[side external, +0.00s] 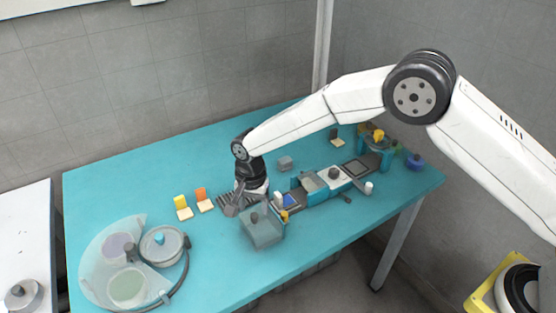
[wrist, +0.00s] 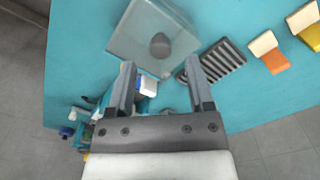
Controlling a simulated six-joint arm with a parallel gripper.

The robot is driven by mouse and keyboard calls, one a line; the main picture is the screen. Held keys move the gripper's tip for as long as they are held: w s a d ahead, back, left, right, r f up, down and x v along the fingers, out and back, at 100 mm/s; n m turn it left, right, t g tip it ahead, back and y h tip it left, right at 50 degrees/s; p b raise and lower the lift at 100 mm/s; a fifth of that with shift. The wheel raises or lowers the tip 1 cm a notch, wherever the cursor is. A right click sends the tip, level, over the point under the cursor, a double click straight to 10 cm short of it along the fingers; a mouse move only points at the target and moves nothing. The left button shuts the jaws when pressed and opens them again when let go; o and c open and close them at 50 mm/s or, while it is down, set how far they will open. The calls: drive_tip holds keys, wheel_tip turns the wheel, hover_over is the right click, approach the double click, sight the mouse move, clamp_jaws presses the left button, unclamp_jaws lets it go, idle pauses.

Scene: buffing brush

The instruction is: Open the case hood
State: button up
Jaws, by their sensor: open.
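The case hood is a translucent grey box-shaped cover with a dark round knob (wrist: 160,45) on it. In the side view the hood (side external: 263,233) sits near the table's front edge, below and right of my gripper. In the wrist view the hood (wrist: 135,30) lies just beyond my fingertips, with the knob roughly centred ahead of them. My gripper (wrist: 159,68) is open with nothing held between its fingers. In the side view my gripper (side external: 236,207) is low over the table, behind and left of the hood. Whether the fingers touch anything is unclear.
A dark ribbed rack (wrist: 212,63) lies right beside my right finger. A row of fixtures (side external: 315,183) extends right.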

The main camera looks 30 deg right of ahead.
sight(254, 215)
drive_tip(key=shift+f, duration=1.6)
drive_tip(key=shift+c, duration=0.2)
clamp_jaws()
